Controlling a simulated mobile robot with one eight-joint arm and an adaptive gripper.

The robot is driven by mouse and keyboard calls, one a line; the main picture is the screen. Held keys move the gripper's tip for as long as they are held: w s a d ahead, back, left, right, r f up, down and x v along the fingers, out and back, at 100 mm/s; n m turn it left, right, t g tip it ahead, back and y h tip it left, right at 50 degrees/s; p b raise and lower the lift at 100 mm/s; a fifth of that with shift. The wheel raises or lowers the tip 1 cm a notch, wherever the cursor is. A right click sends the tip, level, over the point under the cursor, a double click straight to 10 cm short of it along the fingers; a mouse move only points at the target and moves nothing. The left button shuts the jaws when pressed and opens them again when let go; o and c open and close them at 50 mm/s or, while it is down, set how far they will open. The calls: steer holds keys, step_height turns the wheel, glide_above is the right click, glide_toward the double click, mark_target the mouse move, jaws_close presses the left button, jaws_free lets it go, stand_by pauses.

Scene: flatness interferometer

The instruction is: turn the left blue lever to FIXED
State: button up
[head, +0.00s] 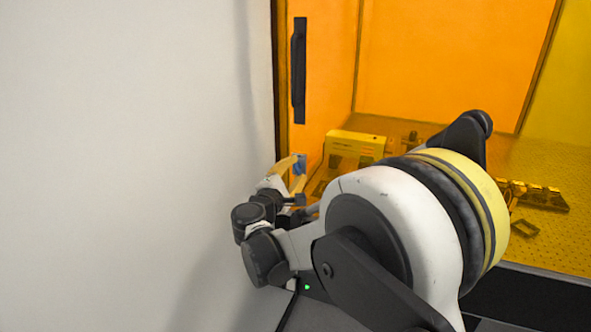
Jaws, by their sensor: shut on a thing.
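A small blue piece, which looks like the left blue lever (300,160), shows low beside the left edge of the orange enclosure. My gripper (295,168), with pale yellow fingers, reaches up to it from below and is shut on it. The lever's base, its exact angle and any FIXED marking are hidden or too small to read. My own wrist and arm cover much of the area below and to the right.
The orange see-through enclosure (440,60) has a black vertical handle (299,70) above the gripper. Inside are a yellow-looking box (355,147) and dark parts on a perforated plate (560,160). A plain pale wall (120,150) stands close on the left.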

steer(key=m, duration=0.4)
steer(key=shift+m, duration=0.4)
stand_by(0.4)
steer(key=o, duration=1.2)
steer(key=shift+s, duration=0.1)
steer(key=v, duration=1.1)
steer(key=shift+s+a, duration=0.15)
steer(key=shift+s, duration=0.25)
